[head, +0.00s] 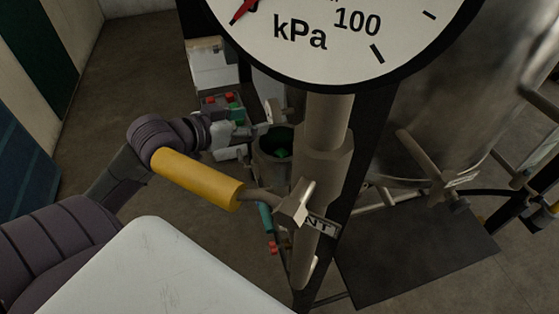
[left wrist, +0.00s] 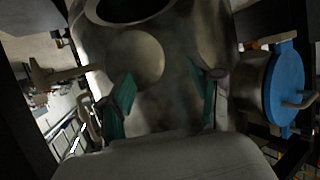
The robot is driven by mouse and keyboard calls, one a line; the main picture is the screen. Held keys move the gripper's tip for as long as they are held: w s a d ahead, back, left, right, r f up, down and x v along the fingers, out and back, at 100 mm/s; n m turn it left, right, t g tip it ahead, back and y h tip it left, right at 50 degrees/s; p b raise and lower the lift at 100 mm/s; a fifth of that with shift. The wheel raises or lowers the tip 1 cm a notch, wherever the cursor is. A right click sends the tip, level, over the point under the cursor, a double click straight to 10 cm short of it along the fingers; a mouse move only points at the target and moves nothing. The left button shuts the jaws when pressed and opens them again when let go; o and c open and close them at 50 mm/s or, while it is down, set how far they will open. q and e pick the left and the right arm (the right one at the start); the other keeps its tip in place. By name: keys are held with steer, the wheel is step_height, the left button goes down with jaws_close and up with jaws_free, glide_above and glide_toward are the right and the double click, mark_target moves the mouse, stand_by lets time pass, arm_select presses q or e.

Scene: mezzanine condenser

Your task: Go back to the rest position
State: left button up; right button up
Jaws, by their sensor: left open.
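My left arm comes in from the left in the head view. Its left gripper (head: 245,132) is beyond the yellow handle, partly hard to make out against the clutter. In the left wrist view the left gripper (left wrist: 165,97) shows two teal fingertips spread apart, with nothing seen between them. A grey metal body with a rounded knob (left wrist: 135,59) lies behind the fingertips; I cannot tell whether they touch it. The yellow handle (head: 197,180) is on a bent metal stem joined to the gauge pipe, apart from the fingers. My right gripper is not in view.
A large kPa gauge (head: 345,50) on a thick pipe (head: 322,160) stands close in front. A big metal tank (head: 460,90) is at the right. In the left wrist view a blue round cover (left wrist: 285,88) is at the right. Bare floor (head: 130,60) shows at upper left.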

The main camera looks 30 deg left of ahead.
arm_select(q)
steer(key=v, duration=0.3)
stand_by(0.5)
